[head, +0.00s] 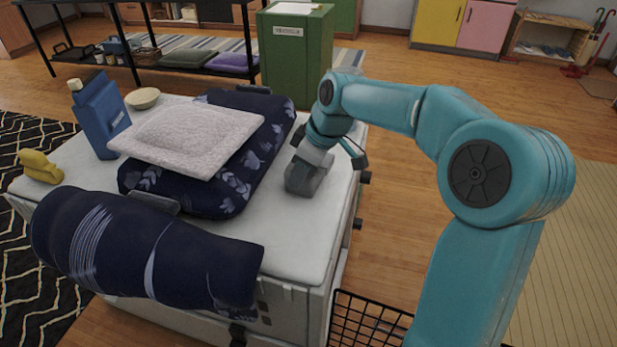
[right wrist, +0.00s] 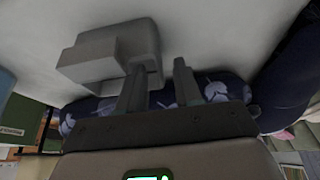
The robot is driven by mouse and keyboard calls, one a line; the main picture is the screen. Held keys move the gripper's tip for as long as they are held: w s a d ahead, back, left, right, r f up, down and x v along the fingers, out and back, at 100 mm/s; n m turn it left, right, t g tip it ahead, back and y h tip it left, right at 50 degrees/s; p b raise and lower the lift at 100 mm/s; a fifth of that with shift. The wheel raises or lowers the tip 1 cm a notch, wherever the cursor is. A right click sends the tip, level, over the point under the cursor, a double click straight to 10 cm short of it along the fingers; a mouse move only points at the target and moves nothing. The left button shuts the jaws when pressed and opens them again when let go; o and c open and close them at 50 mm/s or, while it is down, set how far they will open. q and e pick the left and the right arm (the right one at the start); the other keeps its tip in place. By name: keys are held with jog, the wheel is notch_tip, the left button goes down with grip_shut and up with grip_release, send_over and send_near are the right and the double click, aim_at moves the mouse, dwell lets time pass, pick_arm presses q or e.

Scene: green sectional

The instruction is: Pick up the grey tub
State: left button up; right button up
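A grey tub (head: 303,178) sits on the right part of the white top, beside the patterned navy cushion. My right gripper (head: 325,148) is over it, reaching down from above, and hides part of it. In the right wrist view, the tub (right wrist: 92,62) lies ahead and mostly left of the fingers. The two fingers of my right gripper (right wrist: 160,88) are apart with a gap between them. The left finger overlaps the tub's edge in the picture; I cannot tell whether it touches. My left gripper is not in view.
The white top (head: 285,235) also holds a navy cushion (head: 255,150) under a pale cushion (head: 190,138), a navy bolster (head: 150,250), a blue bottle (head: 100,115), a bowl (head: 143,98) and a yellow object (head: 40,166). A black wire basket (head: 365,322) stands at the front right.

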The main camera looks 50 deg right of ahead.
jog(key=x, duration=0.2)
jog(key=shift+w+f, duration=0.1)
jog(key=shift+f, duration=0.25)
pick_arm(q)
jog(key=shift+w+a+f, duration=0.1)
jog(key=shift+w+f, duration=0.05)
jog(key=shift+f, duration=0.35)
pick_arm(e)
jog(key=shift+r, duration=0.1)
grip_shut()
jog(key=shift+r, duration=0.1)
pick_arm(q)
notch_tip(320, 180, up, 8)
jog(key=p, duration=0.8)
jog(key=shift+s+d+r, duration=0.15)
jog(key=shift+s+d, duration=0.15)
pick_arm(e)
notch_tip(320, 180, up, 20)
